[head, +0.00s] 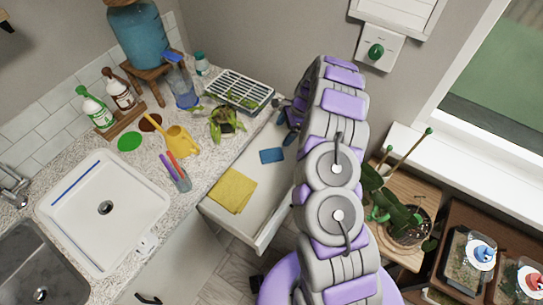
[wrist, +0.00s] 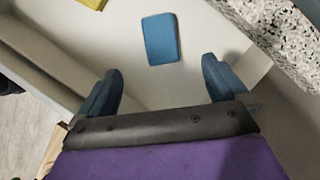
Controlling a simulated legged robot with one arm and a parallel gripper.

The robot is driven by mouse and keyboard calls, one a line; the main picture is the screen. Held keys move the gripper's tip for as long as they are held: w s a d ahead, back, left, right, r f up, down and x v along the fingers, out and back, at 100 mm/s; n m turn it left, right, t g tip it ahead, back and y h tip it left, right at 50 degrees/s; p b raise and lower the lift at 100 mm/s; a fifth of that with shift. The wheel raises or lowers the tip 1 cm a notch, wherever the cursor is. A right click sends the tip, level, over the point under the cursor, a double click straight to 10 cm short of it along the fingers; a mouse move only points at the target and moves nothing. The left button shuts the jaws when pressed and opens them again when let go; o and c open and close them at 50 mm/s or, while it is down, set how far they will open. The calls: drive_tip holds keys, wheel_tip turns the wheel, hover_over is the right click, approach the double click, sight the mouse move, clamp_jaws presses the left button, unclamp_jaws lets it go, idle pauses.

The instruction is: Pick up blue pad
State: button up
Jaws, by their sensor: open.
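The blue pad (head: 271,155) is a small flat rectangle lying on the white bottom of the open drawer (head: 262,240). In the wrist view the blue pad (wrist: 160,39) lies beyond the fingertips, between their lines, and nothing touches it. My gripper (wrist: 161,78) is open and empty, with its two blue fingers wide apart. In the head view my gripper (head: 287,125) is partly hidden behind my arm, near the drawer's back end by the counter.
A yellow cloth (head: 233,190) lies in the drawer's front part, apart from the pad. The speckled counter (head: 215,158) overhangs beside the drawer; its edge (wrist: 285,40) is close at the right in the wrist view. A potted plant (head: 408,222) stands right of my arm.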

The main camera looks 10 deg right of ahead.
drive_tip(key=b, duration=0.2)
hover_over(272, 154)
drive_tip(key=d, duration=0.1)
drive_tip(key=f, duration=0.8)
drive_tip(key=shift+d+f, duration=0.2)
drive_tip(key=shift+f, duration=0.05)
drive_tip(key=shift+d+b+x, duration=0.25)
drive_tip(key=shift+b+x, duration=0.05)
drive_tip(key=shift+x, duration=1)
drive_tip(key=shift+d+b+x, duration=0.2)
drive_tip(key=shift+b+x, duration=0.1)
drive_tip(key=shift+x, duration=1)
drive_tip(key=shift+f, duration=0.15)
drive_tip(key=shift+f, duration=0.1)
drive_tip(key=c, duration=1.2)
wheel_tip(272, 154, up, 18)
drive_tip(key=p, duration=0.3)
